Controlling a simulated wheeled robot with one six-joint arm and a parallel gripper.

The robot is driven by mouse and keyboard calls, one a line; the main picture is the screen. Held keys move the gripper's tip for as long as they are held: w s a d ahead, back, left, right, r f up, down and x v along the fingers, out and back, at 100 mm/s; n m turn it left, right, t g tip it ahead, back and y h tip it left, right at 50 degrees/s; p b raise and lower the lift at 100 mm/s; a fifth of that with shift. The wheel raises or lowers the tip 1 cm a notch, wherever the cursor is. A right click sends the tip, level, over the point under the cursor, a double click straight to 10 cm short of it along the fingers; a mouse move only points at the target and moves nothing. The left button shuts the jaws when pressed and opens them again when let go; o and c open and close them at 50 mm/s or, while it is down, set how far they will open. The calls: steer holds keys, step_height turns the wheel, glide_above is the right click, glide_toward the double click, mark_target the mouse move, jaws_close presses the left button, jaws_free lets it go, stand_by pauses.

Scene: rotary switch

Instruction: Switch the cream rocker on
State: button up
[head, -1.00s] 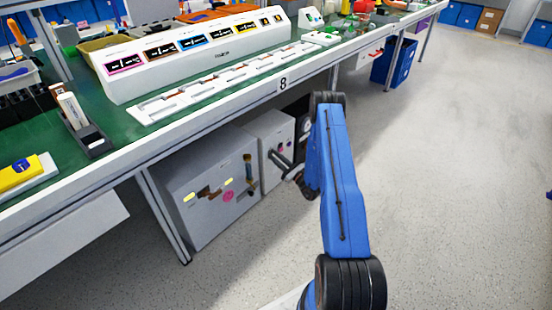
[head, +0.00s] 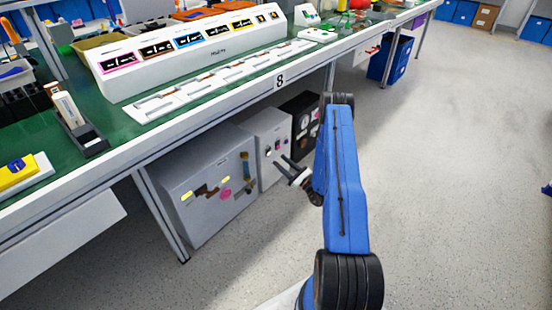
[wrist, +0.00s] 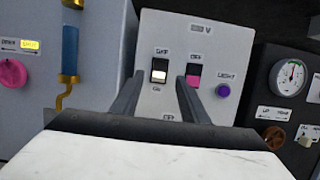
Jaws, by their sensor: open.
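In the wrist view, a cream rocker (wrist: 159,72) sits on the white panel (wrist: 170,28), between OFF lettering above and ON lettering below. Its lower part is bright cream and its upper part is dark. A pink rocker (wrist: 193,76) is to its right, with its lower edge close to the right finger in the picture. My gripper (wrist: 160,78) is open and empty, its fingers on either side of the cream rocker in the picture. I cannot tell if it touches the panel. In the head view my gripper (head: 279,161) points at the white box (head: 267,143) under the bench.
A purple button (wrist: 223,90) is right of the rockers. A grey box (head: 208,190) with a pink knob (wrist: 12,74) and a blue handle (wrist: 70,50) stands left. A black box (wrist: 290,120) with a gauge stands right. The green bench (head: 120,130) is above; the floor right is clear.

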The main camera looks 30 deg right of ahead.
steer(key=v, duration=1.1)
steer(key=shift+s, duration=0.1)
steer(key=a+r+n+g+y, duration=0.6)
steer(key=a+r, duration=0.4)
steer(key=r, duration=0.3)
steer(key=a+r+n+g+y, duration=0.4)
steer(key=a+r+n+g, duration=0.4)
steer(key=r, duration=0.6)
steer(key=s+a+r+n+g+h, duration=0.1)
steer(key=s+a+r+n+g, duration=0.45)
steer(key=a+r, duration=0.3)
steer(key=s+a+r+n+h, duration=0.2)
steer(key=s+r+n+h, duration=0.15)
steer(key=s, duration=0.45)
steer(key=s+a+r+n+g+h, duration=0.1)
steer(key=s+a+r+n+h, duration=0.2)
steer(key=s, duration=0.5)
steer(key=s+a+r+n+h, duration=0.1)
steer(key=s+r+n+h, duration=0.15)
steer(key=s+h, duration=0.35)
steer(key=s+d+r+n+t+h, duration=0.3)
steer(key=s+d+r+t+h, duration=0.1)
steer(key=s, duration=0.5)
steer(key=shift+d+r+t, duration=0.35)
steer(key=shift+r+t, duration=0.2)
steer(key=shift+r, duration=0.15)
